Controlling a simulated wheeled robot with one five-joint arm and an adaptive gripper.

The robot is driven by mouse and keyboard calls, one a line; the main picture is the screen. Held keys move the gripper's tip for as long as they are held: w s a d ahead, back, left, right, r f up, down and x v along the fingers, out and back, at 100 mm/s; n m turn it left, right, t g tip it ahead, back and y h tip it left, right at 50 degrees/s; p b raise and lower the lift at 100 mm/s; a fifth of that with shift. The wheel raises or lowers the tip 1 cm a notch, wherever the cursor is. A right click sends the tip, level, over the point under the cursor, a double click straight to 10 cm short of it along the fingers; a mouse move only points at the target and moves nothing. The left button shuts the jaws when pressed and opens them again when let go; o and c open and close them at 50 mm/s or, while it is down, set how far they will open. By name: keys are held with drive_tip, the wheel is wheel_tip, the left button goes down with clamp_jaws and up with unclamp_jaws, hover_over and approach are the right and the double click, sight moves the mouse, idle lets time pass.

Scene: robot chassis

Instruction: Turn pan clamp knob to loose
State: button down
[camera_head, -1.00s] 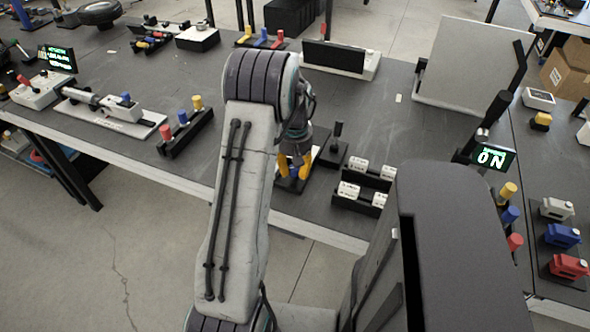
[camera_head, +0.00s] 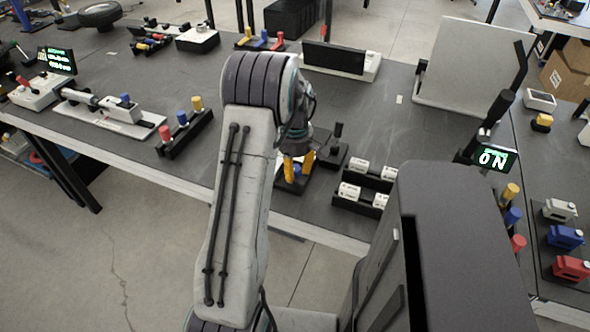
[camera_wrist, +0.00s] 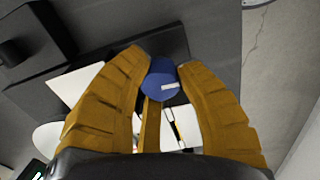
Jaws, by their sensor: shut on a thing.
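The blue knob (camera_wrist: 162,80) with a white mark line shows in the wrist view, between the tips of my gripper (camera_wrist: 163,68). White parts of the fixture show below the knob in the wrist view. The rest of the fixture is partly hidden by my fingers and arm.
A black joystick-like post (camera_head: 337,141) stands just right of the fixture. A rack of red, blue and yellow pegs (camera_head: 182,134) stands to the left. Bare table (camera_head: 385,115) lies behind.

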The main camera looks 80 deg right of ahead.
sight(295, 168)
drive_tip(key=shift+a+f+n, duration=0.1)
drive_tip(key=shift+f+n, duration=0.05)
drive_tip(key=shift+n, duration=0.25)
drive_tip(key=c, duration=0.8)
unclamp_jaws()
wheel_tip(295, 168, up, 12)
drive_tip(key=shift+r, duration=0.1)
idle(0.9)
